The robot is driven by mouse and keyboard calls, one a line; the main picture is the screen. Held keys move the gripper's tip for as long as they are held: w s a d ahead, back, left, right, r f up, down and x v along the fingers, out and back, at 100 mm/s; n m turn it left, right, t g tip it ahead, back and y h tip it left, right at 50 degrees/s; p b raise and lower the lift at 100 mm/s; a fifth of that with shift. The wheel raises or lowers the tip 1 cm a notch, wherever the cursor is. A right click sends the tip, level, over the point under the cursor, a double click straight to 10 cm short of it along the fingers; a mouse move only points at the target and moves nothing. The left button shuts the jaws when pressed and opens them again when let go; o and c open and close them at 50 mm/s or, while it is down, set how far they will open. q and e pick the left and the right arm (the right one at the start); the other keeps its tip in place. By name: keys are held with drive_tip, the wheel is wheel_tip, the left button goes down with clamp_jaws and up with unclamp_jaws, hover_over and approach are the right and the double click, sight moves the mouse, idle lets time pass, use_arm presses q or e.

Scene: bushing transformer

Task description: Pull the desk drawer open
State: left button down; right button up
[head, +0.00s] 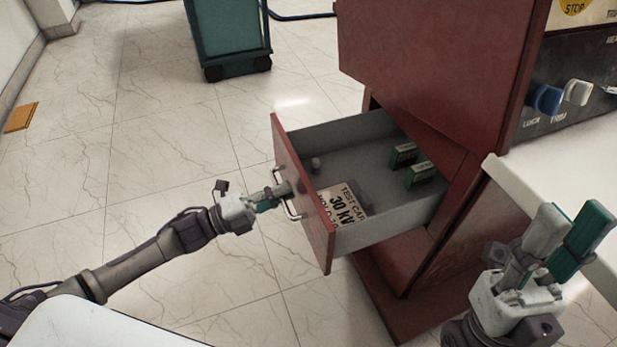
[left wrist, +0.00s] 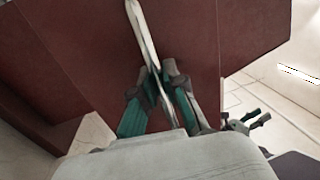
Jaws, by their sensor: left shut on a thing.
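The red desk drawer (head: 304,203) stands pulled out of the red desk, and its grey inside shows. A thin metal bar handle (head: 289,207) is on its front. My left gripper (head: 281,190) is shut on this handle. In the left wrist view, the fingers of my left gripper (left wrist: 160,88) close on both sides of the handle (left wrist: 142,32), against the red drawer front (left wrist: 190,45). My right gripper (head: 570,228) is raised beside the desk at the lower right, away from the drawer. Its fingers are close together, and the gap between them is unclear.
A white worktop edge (head: 510,183) is near my right gripper. A green wheeled cart (head: 230,38) stands behind.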

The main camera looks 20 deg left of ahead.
use_arm(q)
drive_tip(key=shift+r+p+v, duration=0.15)
drive_tip(key=shift+r+v, duration=0.05)
drive_tip(key=shift+v, duration=0.75)
drive_tip(key=shift+r+p+v, duration=0.15)
drive_tip(key=shift+v, duration=0.75)
drive_tip(key=shift+s, duration=0.1)
drive_tip(key=c, duration=1.2)
unclamp_jaws()
drive_tip(key=shift+a, duration=0.1)
drive_tip(key=v, duration=1.2)
